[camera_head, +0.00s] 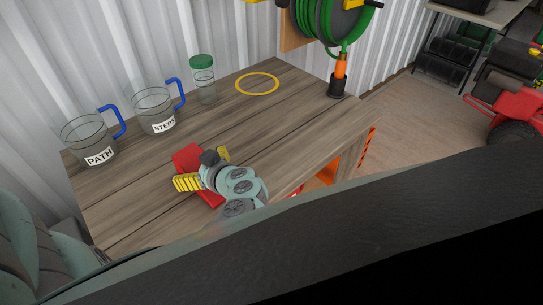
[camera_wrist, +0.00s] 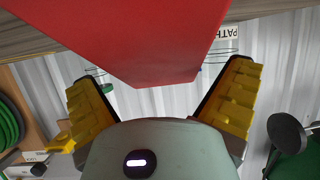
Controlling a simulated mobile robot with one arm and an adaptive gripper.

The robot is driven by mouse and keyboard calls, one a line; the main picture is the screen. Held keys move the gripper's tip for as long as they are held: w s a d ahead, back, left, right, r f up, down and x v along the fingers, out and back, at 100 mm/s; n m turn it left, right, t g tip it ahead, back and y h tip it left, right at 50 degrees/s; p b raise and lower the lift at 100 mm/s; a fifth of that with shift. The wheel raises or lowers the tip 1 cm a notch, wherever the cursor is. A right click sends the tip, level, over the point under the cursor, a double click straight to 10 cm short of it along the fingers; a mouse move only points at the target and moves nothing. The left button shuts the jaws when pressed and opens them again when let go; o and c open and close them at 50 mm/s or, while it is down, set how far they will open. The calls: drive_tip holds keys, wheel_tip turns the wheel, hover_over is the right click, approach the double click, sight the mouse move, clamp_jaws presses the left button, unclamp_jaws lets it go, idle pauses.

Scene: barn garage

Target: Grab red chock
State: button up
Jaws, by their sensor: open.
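The red chock (camera_head: 186,158) lies on the wooden workbench (camera_head: 130,192), partly hidden under my gripper (camera_head: 204,168). My gripper is open, with its yellow fingers on either side of the chock as seen from my body camera. In the wrist view, the red chock (camera_wrist: 150,40) fills the upper middle, very near the palm. My gripper (camera_wrist: 165,78) shows a finger left and right of the chock's near end, with visible gaps. I cannot tell whether the palm touches it.
Clear jugs labelled PATH (camera_head: 92,140) and STEPS (camera_head: 156,110), a green-lidded jar (camera_head: 203,80), and a yellow ring (camera_head: 257,84) stand or lie toward the back. An orange-and-black object (camera_head: 339,75) stands at the right corner. The bench's left front is clear.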

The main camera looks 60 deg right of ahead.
drive_tip(key=shift+w+f, duration=0.2)
drive_tip(key=shift+w, duration=0.2)
drive_tip(key=shift+c, duration=0.3)
drive_tip(key=c, duration=1.1)
drive_tip(key=shift+c, duration=0.4)
drive_tip(key=shift+r, duration=0.1)
